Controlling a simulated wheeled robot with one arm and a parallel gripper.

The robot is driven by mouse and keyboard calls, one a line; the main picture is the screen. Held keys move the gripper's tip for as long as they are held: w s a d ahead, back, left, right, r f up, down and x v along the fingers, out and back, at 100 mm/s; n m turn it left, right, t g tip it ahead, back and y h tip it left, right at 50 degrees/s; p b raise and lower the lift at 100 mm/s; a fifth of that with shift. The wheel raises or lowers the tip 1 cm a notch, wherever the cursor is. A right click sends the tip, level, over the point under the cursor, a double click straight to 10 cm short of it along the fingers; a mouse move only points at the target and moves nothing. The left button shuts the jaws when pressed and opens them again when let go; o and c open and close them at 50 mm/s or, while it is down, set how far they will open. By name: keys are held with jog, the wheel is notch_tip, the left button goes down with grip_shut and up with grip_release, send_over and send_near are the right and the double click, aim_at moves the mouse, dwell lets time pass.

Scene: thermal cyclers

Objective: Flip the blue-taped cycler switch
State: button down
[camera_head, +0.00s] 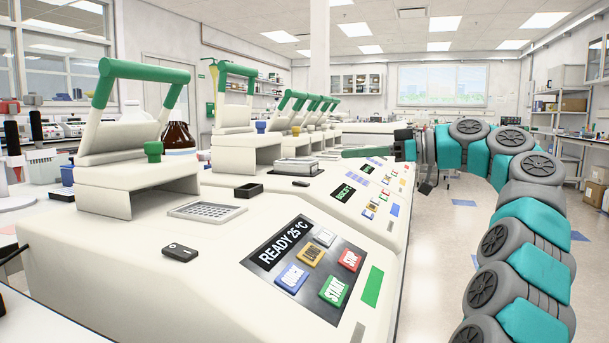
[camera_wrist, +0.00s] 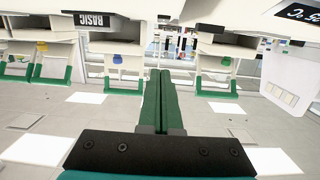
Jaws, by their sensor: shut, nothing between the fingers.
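A row of white cyclers runs away from me in the head view. The second cycler (camera_head: 318,212) has a blue tape patch (camera_head: 395,209) on its sloped front. Its small black switch (camera_head: 300,183) sits on the top, left of its dark display. I cannot tell its position. My gripper (camera_head: 345,153) is above and beyond this switch, apart from it, with green fingers pointing left over the farther cyclers. In the wrist view my gripper (camera_wrist: 162,72) has its fingers together with nothing between them. The blue-taped switch cannot be made out there.
The nearest cycler (camera_head: 110,245) has green tape (camera_head: 372,286), a black switch (camera_head: 180,252) and a READY display. Raised lids with green handles (camera_head: 145,71) stand along the left. Open floor (camera_head: 455,270) lies right of the row, partly behind my arm. Shelves (camera_head: 560,110) stand farther right.

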send_over(308, 183)
jog(key=shift+s+d+f, duration=0.15)
jog(key=shift+s+f, duration=0.05)
jog(key=shift+f, duration=0.75)
jog(key=shift+w+f+b, duration=0.1)
jog(key=shift+f+b, duration=0.25)
jog(key=shift+f, duration=1.3)
